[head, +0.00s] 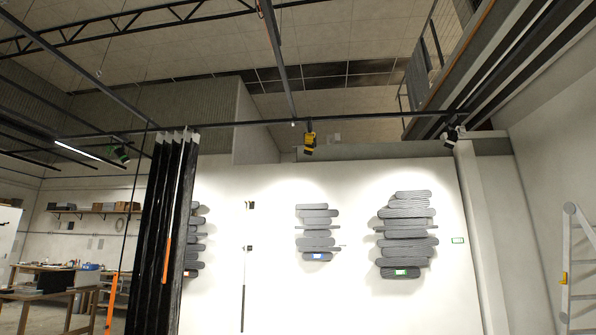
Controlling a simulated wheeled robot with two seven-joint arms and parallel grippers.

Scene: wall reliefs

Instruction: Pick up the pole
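A thin upright pole (243,295) shows against the white wall, left of the middle of the head view. A second thin pole-like line, dark above and orange below (112,300), slants down at the left. I cannot tell which is the task's pole. Neither of my grippers is in the head view.
Tall black folded panels (155,240) hang at left. Grey slatted reliefs (407,235) are on the lit wall. A ladder (568,260) stands at the right edge. A cluttered wooden table (35,294) is at far left. The floor in front is out of view.

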